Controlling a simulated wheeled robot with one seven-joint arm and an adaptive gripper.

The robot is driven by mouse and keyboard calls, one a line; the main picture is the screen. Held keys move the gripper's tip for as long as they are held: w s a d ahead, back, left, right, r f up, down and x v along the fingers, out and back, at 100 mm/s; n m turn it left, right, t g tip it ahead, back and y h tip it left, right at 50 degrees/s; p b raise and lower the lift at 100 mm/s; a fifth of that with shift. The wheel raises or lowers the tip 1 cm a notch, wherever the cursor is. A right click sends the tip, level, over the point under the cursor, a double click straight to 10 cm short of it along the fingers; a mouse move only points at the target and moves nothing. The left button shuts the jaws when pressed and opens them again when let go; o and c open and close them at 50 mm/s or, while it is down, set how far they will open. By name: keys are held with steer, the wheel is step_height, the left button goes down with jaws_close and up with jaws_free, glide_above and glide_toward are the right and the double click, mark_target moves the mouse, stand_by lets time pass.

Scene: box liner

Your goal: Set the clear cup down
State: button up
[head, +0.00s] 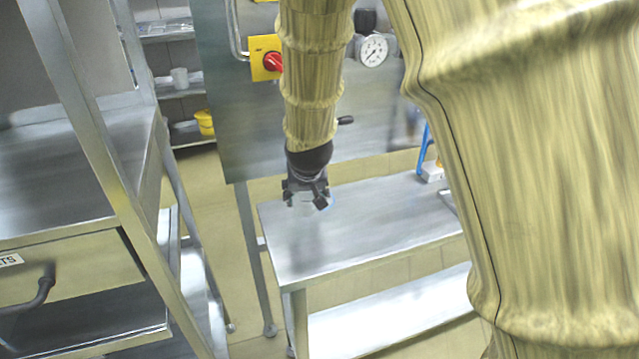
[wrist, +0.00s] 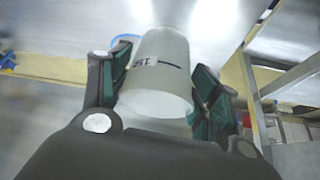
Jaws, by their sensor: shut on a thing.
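In the wrist view my gripper (wrist: 160,92) is shut on the clear cup (wrist: 162,62), with green-padded fingers on either side of it. The cup is translucent, with a small dark-lettered label and a dark line on its side. In the head view my gripper (head: 305,197) hangs at the end of my sleeved arm, above the left part of the steel table (head: 370,225). The cup is hard to make out in the head view. I cannot tell whether it touches the tabletop.
A steel rack with a drawer (head: 75,275) stands at the left. A steel cabinet with a red switch (head: 272,62) and a gauge (head: 373,50) is behind the table. A blue-handled item (head: 425,145) stands at the table's far right. The table's middle is clear.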

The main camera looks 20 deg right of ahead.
steer(key=w+d, duration=0.2)
steer(key=w+d+p, duration=0.1)
steer(key=w+d, duration=0.1)
steer(key=w, duration=0.1)
steer(key=w+d+p, duration=0.1)
steer(key=w, duration=0.1)
steer(key=shift+w+d+f, duration=0.3)
steer(key=shift+d+f, duration=0.1)
steer(key=shift+f+p, duration=0.5)
steer(key=shift+f, duration=1.25)
steer(key=o, duration=0.7)
steer(key=shift+f, duration=0.15)
steer(key=shift+o, duration=0.2)
steer(key=shift+s+r, duration=0.15)
steer(key=shift+r, duration=0.4)
steer(key=b+v, duration=0.2)
steer(key=v, duration=0.9)
steer(key=shift+s, duration=0.1)
